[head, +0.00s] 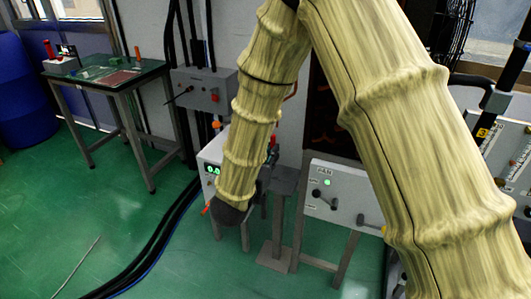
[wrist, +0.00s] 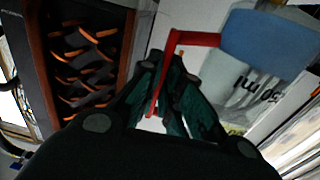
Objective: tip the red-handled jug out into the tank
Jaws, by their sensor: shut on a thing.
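In the wrist view my gripper (wrist: 165,85) is shut on the red handle (wrist: 192,39) of the jug. The jug's pale body (wrist: 232,95) carries dark "ml" lettering and has a blue part (wrist: 270,42) at the upper right. The lettering looks turned over in this view, but I cannot tell the jug's true tilt. In the head view my sleeved arm covers the gripper and most or all of the jug. I cannot pick out the tank in either view.
A dark louvred unit (wrist: 85,55) with an orange glow stands left of my gripper. In the head view are a FAN panel (head: 343,196), a grey wall box (head: 203,90) and a bench (head: 108,72).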

